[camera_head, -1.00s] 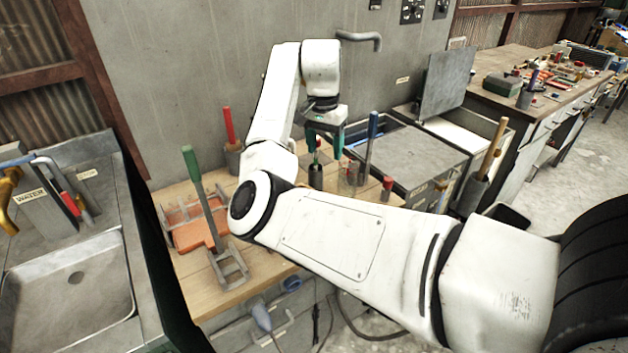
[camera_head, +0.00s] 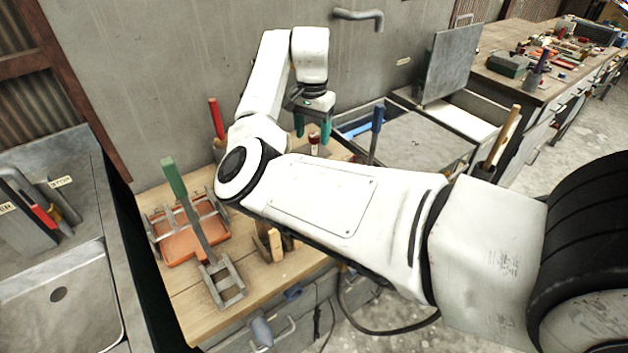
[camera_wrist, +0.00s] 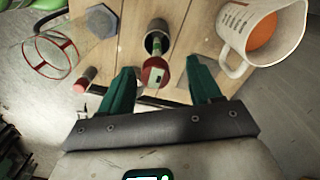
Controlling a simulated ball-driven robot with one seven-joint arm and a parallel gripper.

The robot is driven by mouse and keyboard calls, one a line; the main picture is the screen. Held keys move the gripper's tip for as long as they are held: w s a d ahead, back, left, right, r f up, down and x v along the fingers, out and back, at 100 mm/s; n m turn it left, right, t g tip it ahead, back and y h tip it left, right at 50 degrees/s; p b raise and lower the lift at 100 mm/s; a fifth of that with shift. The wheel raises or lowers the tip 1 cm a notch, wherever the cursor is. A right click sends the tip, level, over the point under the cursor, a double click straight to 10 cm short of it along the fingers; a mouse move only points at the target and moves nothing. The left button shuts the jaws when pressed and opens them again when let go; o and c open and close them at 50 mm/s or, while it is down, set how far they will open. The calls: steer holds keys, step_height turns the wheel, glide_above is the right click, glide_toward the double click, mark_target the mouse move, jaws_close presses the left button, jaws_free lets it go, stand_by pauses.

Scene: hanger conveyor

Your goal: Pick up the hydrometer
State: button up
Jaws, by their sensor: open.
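A slim upright item with a red disc and a pale, dark-marked label, likely the hydrometer (camera_wrist: 153,72), stands between my fingertips in the wrist view. Its greenish stem runs toward a grey cup (camera_wrist: 157,38) behind it; I cannot tell whether it sits in the cup. In the head view a small red-and-white item (camera_head: 315,141) shows just below the fingers. My gripper (camera_wrist: 163,82) has its two green fingers apart, one on each side of the item, with nothing clamped. It also shows in the head view (camera_head: 312,128) above the wooden bench.
A measuring jug (camera_wrist: 262,38) with orange contents stands right of my fingers. A red wire ring frame (camera_wrist: 50,54) and a small red-topped piece (camera_wrist: 85,80) are left. A blue-handled tool (camera_head: 376,132) and a green-handled tool (camera_head: 186,205) stand upright. A metal sheet (camera_head: 448,65) stands behind.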

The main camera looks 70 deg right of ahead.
mark_target(314, 148)
steer(key=shift+s+f+p, duration=0.15)
steer(key=shift+f+p, duration=0.3)
steer(key=shift+f, duration=0.95)
steer(key=shift+s+f+p, duration=0.1)
steer(key=shift+f+p, duration=0.3)
steer(key=shift+f, duration=0.95)
steer(key=c, duration=0.8)
steer(key=shift+r, duration=0.1)
steer(key=shift+c, duration=0.2)
